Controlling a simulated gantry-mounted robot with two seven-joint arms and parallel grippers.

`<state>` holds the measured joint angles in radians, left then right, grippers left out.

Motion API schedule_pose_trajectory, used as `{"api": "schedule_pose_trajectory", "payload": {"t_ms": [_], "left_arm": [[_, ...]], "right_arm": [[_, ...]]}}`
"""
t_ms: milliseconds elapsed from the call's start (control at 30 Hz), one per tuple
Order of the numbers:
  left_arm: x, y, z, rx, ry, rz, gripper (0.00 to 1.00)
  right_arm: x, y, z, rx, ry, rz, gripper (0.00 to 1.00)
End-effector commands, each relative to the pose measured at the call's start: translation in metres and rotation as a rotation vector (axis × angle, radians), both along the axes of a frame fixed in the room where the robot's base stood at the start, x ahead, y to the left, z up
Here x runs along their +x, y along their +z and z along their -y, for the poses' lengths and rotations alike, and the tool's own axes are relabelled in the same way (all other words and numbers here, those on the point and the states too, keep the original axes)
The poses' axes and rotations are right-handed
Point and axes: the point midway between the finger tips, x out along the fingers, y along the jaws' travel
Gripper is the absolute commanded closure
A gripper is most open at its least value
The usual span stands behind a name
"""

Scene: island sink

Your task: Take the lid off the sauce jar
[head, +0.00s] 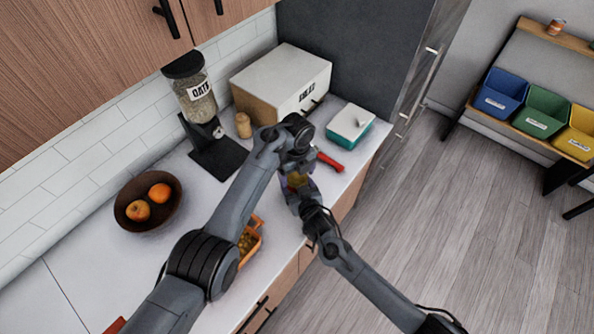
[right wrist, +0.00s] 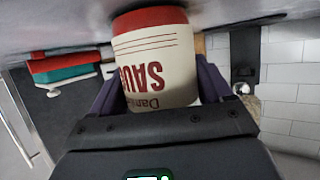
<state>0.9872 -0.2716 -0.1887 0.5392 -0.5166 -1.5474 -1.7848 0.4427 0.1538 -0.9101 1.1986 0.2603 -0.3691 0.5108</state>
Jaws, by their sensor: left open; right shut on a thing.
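The sauce jar (right wrist: 156,60) is cream with red lettering and a red band by the counter. It stands upright; the right wrist picture is upside down. My right gripper (right wrist: 158,92) is shut around its body, with a purple finger on each side. The lid end is hidden behind the gripper in that view. In the head view, my left gripper (head: 297,172) is open and points down over the jar's place, close to my right gripper (head: 298,188). A small yellowish patch shows between them, possibly the lid. Whether the left fingers touch it cannot be told.
A red-handled item (head: 329,161) and a teal container with a white lid (head: 350,125) lie beyond the grippers. A bread box (head: 280,80), oats dispenser (head: 190,90), fruit bowl (head: 148,200) and orange basket (head: 250,241) share the counter. Its front edge is close.

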Motion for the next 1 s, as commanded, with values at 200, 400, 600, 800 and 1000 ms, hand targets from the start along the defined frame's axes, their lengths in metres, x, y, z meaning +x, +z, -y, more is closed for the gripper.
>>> {"api": "schedule_pose_trajectory", "payload": {"t_ms": [200, 400, 600, 800, 1000], "left_arm": [[0.0, 0.0001, -0.0001, 0.0, 0.0, 0.0, 0.31], [0.0001, 0.0002, 0.0, 0.0, 0.0, 0.0, 0.62], [0.0, 0.0002, 0.0002, -0.001, 0.066, 0.0, 0.71], [-0.0003, 0.0003, 0.0001, 0.0, 0.423, 0.0, 0.71], [0.0, 0.0008, -0.0001, 0.0, 0.597, 0.0, 0.71]], "right_arm": [[-0.0001, -0.0008, 0.0003, -0.001, 0.0, -0.001, 1.0], [-0.0002, -0.0009, 0.0003, -0.002, 0.0, -0.002, 1.0], [-0.0002, -0.001, 0.0003, -0.002, 0.0, -0.002, 1.0], [-0.0004, -0.001, 0.0002, -0.002, 0.0, -0.002, 1.0], [-0.0003, -0.001, 0.0003, -0.002, 0.0, -0.002, 1.0]]}}
